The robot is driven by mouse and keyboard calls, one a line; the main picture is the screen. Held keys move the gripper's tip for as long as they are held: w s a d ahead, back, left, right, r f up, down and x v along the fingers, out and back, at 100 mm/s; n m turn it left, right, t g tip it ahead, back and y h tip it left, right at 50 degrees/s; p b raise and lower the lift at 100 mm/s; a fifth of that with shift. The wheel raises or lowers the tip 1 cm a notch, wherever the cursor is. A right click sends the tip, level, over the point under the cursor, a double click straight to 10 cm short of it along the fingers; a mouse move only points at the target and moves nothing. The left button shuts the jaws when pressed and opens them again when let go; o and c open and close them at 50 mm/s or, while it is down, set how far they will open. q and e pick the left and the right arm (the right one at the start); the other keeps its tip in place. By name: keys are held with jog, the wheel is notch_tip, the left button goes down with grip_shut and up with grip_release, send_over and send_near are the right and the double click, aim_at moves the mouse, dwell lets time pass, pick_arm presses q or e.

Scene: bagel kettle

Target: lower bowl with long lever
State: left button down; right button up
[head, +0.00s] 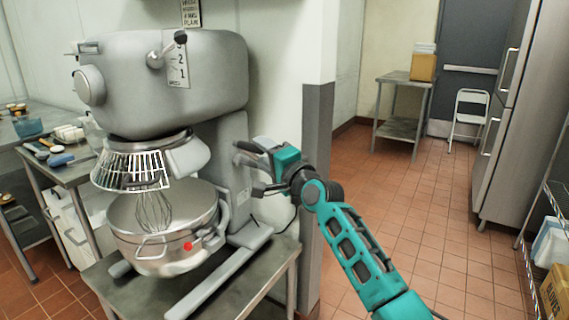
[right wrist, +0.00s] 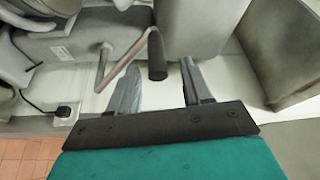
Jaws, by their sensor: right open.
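The steel bowl (head: 165,225) sits in the mixer's lower front, with the wire whisk (head: 153,212) hanging down into its mouth. The long lever shows in the right wrist view as a bent metal rod with a dark grip (right wrist: 157,55). My right gripper (head: 257,168) is beside the mixer's column, on its right side. In the right wrist view its two fingers (right wrist: 160,68) are apart, with the dark grip in the gap between them. Whether a finger touches the grip cannot be told. In the head view the fingers partly hide the lever. My left gripper is out of view.
The grey mixer (head: 180,85) stands on a steel table (head: 265,275) against the wall. A wall corner (head: 317,190) is close behind my right arm. A side table with tools (head: 60,170) is at left. The tiled floor at right is open.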

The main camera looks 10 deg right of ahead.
jog(key=v, duration=0.8)
jog(key=s+d+f+n+g+h, duration=0.1)
jog(key=s+f+n+h, duration=0.3)
jog(key=f, duration=0.6)
jog(key=s+d+f+n+g+y, duration=0.1)
jog(key=s+f+g, duration=0.1)
jog(key=s+f, duration=0.6)
jog(key=s+d+f+n+g+h, duration=0.1)
jog(key=s+f+n, duration=0.7)
jog(key=s+f, duration=0.8)
jog(key=s+g+h, duration=0.1)
jog(key=s+g, duration=0.1)
jog(key=s, duration=0.2)
jog(key=shift+d+f+n+g, duration=0.2)
jog(key=shift+n+g, duration=0.1)
jog(key=shift+n, duration=0.1)
jog(key=shift+w, duration=0.1)
